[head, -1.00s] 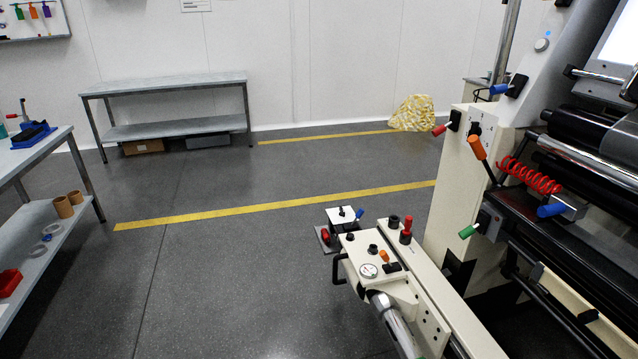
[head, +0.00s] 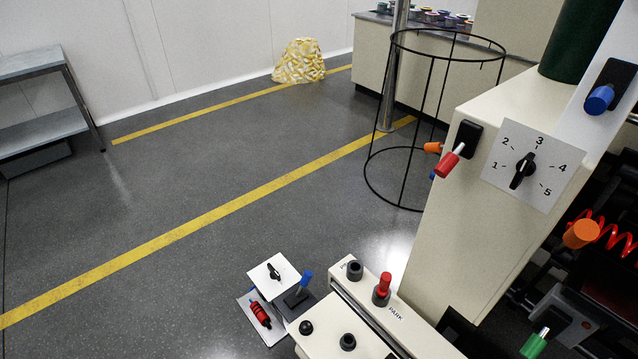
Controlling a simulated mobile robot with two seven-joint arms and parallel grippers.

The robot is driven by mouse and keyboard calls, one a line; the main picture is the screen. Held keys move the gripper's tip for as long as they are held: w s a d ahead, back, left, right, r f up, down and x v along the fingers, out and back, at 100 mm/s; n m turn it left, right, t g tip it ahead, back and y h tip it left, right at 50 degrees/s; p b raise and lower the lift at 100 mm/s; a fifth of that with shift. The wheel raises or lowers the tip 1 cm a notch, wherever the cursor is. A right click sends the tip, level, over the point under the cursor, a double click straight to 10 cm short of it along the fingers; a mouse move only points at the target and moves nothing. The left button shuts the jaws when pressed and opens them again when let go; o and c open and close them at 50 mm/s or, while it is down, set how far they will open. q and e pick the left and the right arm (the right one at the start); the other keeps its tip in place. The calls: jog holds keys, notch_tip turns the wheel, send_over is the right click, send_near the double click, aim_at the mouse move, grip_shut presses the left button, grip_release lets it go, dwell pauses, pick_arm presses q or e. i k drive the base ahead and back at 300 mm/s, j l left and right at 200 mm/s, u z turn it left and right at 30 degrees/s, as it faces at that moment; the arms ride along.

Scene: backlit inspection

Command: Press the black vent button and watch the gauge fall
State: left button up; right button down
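The cream machine panel (head: 375,323) reaches in from the bottom edge. On it are two low round black knobs or buttons, a left one (head: 306,327) and a right one (head: 347,342). A taller black collar (head: 355,269) stands further back. I see no readable label on these, so I cannot tell which is the vent button. The gauge is not in view; the near part of the panel is cut off by the bottom edge. Neither of my grippers is in view.
A red-topped peg (head: 383,285) marked PARK stands on the panel. A numbered dial (head: 524,171) and coloured levers are on the machine at right. A black wire stand (head: 431,108) stands behind.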

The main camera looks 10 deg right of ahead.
aim_at(306, 326)
jog(key=i+j+z, duration=0.7)
